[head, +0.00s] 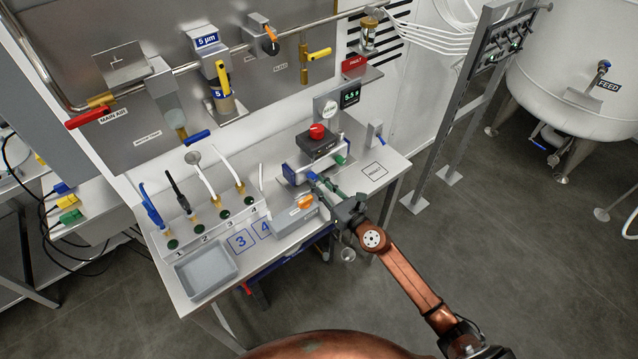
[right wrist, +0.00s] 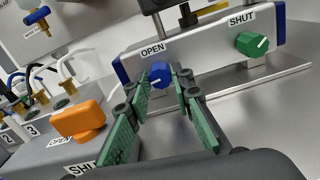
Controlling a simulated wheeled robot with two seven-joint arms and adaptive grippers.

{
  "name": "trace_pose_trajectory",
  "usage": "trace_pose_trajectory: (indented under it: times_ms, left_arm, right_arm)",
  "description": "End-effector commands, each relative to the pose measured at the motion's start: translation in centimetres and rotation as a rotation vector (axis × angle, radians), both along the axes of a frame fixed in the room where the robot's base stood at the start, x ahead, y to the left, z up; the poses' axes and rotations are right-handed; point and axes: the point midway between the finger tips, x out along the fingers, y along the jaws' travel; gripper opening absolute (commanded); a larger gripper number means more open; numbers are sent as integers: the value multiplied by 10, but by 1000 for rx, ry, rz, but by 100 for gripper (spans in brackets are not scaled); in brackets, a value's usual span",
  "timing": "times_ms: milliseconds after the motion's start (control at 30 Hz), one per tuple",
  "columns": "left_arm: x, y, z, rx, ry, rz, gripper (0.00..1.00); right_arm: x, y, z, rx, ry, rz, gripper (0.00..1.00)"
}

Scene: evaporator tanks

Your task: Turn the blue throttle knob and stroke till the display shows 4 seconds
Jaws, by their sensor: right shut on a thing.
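The blue throttle knob (right wrist: 161,75), with a white pointer line, is on the front of a grey block (right wrist: 205,55) beneath the OPEN label. My right gripper (right wrist: 163,78) has its green-padded fingers on both sides of this knob, shut on it. In the head view the right gripper (head: 320,184) reaches the block from the lower right and partly hides the knob. A green knob (right wrist: 252,44) sits under the SHUT label. The small display (head: 350,97) shows green digits that appear to read 5.5 s. My left gripper is out of view.
An orange lever (right wrist: 77,121) on a grey box is close left of my right gripper. A red knob (head: 317,131) tops a dark box behind the block. A grey tray (head: 206,272) and several hoses stand left; bench space near RESULT (head: 374,170) is clear.

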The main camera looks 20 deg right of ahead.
Motion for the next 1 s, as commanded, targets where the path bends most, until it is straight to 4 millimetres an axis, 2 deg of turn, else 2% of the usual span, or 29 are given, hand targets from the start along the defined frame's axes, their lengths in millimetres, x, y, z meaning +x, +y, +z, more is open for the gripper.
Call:
trace_pose_trajectory:
  times_ms: [267,1000]
  left_arm:
    - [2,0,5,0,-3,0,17]
    - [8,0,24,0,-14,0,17]
  right_arm:
    - [0,0,1,139,51,0,0]
    - [0,-2,0,713,259,-1,0]
